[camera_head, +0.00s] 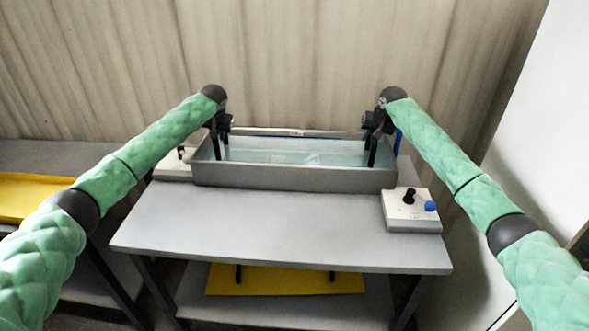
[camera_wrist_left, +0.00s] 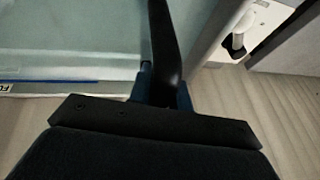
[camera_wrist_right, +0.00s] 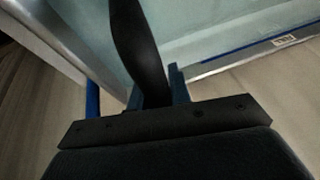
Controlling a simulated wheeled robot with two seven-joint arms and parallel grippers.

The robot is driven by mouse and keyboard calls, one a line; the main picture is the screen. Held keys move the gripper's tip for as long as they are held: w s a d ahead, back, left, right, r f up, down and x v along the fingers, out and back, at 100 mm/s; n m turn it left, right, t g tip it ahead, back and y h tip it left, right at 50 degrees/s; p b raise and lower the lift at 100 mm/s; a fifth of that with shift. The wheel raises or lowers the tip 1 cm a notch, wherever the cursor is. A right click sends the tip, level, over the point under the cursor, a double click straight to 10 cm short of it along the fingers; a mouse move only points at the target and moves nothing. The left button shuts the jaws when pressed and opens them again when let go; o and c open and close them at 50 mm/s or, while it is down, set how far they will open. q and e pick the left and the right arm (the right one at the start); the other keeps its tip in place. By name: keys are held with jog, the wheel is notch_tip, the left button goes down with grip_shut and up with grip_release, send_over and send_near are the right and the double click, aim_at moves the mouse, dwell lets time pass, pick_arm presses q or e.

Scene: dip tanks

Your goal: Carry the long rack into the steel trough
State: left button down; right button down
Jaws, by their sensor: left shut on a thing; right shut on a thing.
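The steel trough (camera_head: 290,176) stands at the back of the grey table and holds pale, clear liquid. My left gripper (camera_head: 222,122) is shut on a black upright handle of the long rack at the trough's left end. The handle also shows in the left wrist view (camera_wrist_left: 162,45). My right gripper (camera_head: 375,122) is shut on the other black handle (camera_head: 372,152) at the right end, also seen in the right wrist view (camera_wrist_right: 138,45). Both handles reach down inside the trough's outline. The rack's body is not clearly visible, so I cannot tell whether it touches the bottom.
A white control box (camera_head: 411,212) with a black knob and blue ball sits at the table's right. Another white box (camera_head: 172,168) is left of the trough. The table front (camera_head: 270,230) is clear. Yellow trays lie on the lower shelf (camera_head: 285,281) and left table (camera_head: 30,190).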

pick_arm(q)
jog(key=c, duration=1.7)
grip_release()
jog(key=shift+f, duration=0.15)
pick_arm(e)
jog(key=c, duration=1.7)
grip_release()
jog(key=shift+f, duration=0.15)
pick_arm(q)
jog(key=o, duration=0.4)
jog(key=shift+s, duration=0.1)
pick_arm(e)
jog(key=o, duration=0.4)
jog(key=shift+s, duration=0.1)
pick_arm(q)
jog(key=v, duration=1.2)
pick_arm(e)
jog(key=v, duration=1.2)
pick_arm(q)
jog(key=shift+f, duration=0.1)
pick_arm(e)
jog(key=shift+f, duration=0.1)
